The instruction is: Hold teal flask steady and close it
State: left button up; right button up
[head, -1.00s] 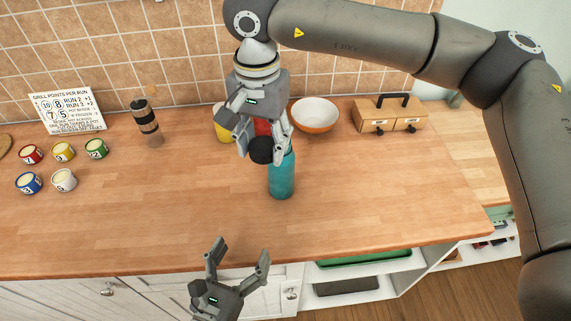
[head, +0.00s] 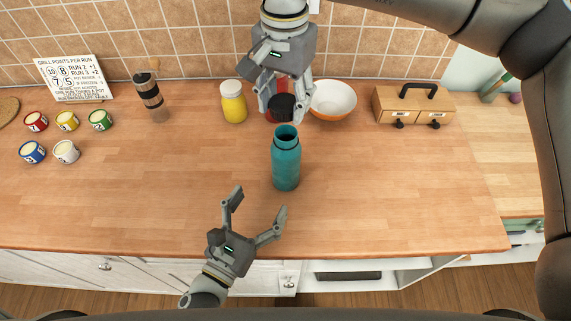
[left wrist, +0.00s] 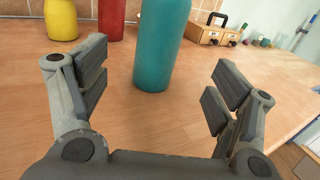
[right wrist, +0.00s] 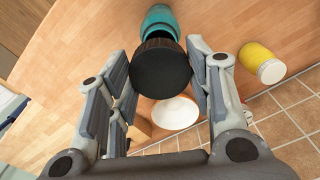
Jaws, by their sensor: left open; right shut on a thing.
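The teal flask (head: 286,165) stands upright on the wooden counter with its dark mouth open. It also shows in the left wrist view (left wrist: 163,45), beyond the open fingers, and partly behind the lid in the right wrist view (right wrist: 159,20). My right gripper (head: 283,100) is shut on the black lid (head: 282,110) and holds it above and slightly behind the flask's mouth. The lid fills the space between the fingers in the right wrist view (right wrist: 160,70). My left gripper (head: 256,212) is open and empty, in front of and left of the flask, near the counter's front edge.
A yellow jar (head: 234,104), a white and orange bowl (head: 333,99) and a wooden drawer box (head: 413,106) stand behind the flask. A red container is mostly hidden behind my right gripper. Several small numbered pots (head: 66,121) sit at left. The counter around the flask is clear.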

pick_arm(q)
jog(key=x, duration=1.1)
jog(key=shift+w+f, duration=0.1)
pick_arm(e)
jog(key=shift+w+d+f, duration=0.1)
jog(key=shift+w+d, duration=0.05)
jog(key=shift+w, duration=0.2)
pick_arm(q)
jog(key=shift+w+d, duration=0.25)
jog(key=shift+w, duration=0.1)
pick_arm(e)
jog(key=shift+s, duration=0.1)
pick_arm(q)
jog(key=c, duration=1.5)
pick_arm(e)
send_over(286, 128)
jog(key=s, duration=0.2)
jog(key=shift+f, duration=2.5)
jog(key=shift+f, duration=0.85)
jog(key=shift+f, duration=0.6)
